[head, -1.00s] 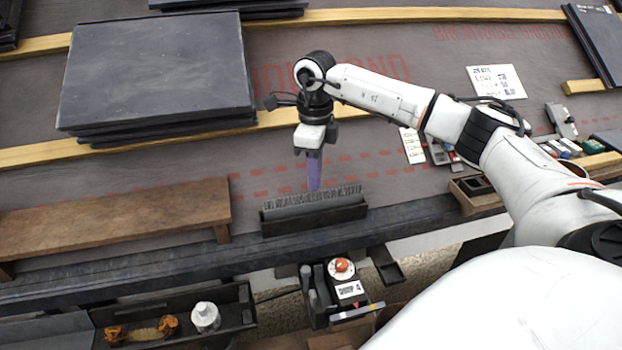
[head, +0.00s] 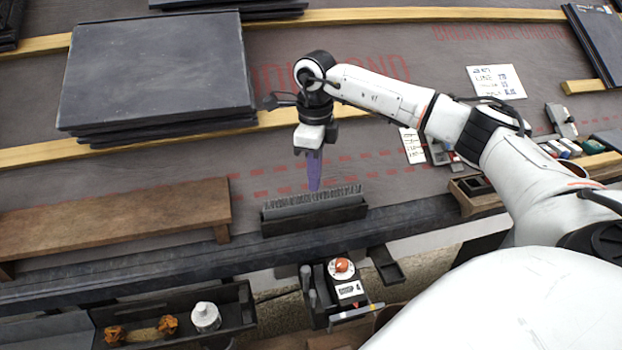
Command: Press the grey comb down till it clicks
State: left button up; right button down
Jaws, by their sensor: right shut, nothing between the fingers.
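The grey comb (head: 335,194) is a long toothed strip in a dark holder (head: 315,219) near the roof's lower edge. My right gripper (head: 314,188) points down with its purple fingers shut and empty. Its tips are at the comb's toothed top edge, near the middle of its length. Whether the tips touch the comb or sit just behind it, I cannot tell. My left gripper is not in view.
A stack of dark slates (head: 160,70) lies at the upper left. A brown wooden plank (head: 120,212) stands left of the comb. Below the edge are a dark tray (head: 240,312) and a small box with an orange-topped dial (head: 342,268). A white card (head: 496,82) lies at the upper right.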

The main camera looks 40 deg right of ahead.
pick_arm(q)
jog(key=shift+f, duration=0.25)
pick_arm(e)
jog(key=shift+f, duration=0.75)
dwell(0.8)
dwell(0.4)
